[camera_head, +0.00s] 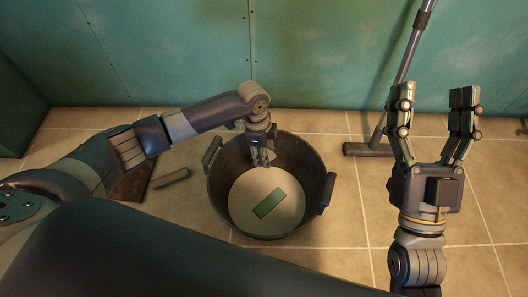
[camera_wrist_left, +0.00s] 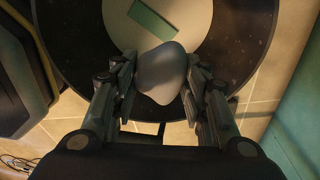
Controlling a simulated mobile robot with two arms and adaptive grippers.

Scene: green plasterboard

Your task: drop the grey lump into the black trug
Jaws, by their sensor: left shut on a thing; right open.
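The black trug (camera_head: 319,166) stands on the tiled floor in the middle of the head view, with a handle on each side. Its pale round bottom (camera_head: 244,186) carries a green rectangular piece (camera_head: 270,203). My left gripper (camera_head: 262,160) points down over the trug's far part. In the left wrist view it is shut on the grey lump (camera_wrist_left: 163,73), a smooth rounded piece held between both fingers above the trug (camera_wrist_left: 245,60). The lump is mostly hidden by the gripper in the head view. My right gripper (camera_head: 433,110) is open and empty, pointing up at the right.
A pole with a broad foot (camera_head: 368,150) leans near the green wall (camera_head: 310,50), right of the trug. Tiled floor is clear between the trug and my right arm.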

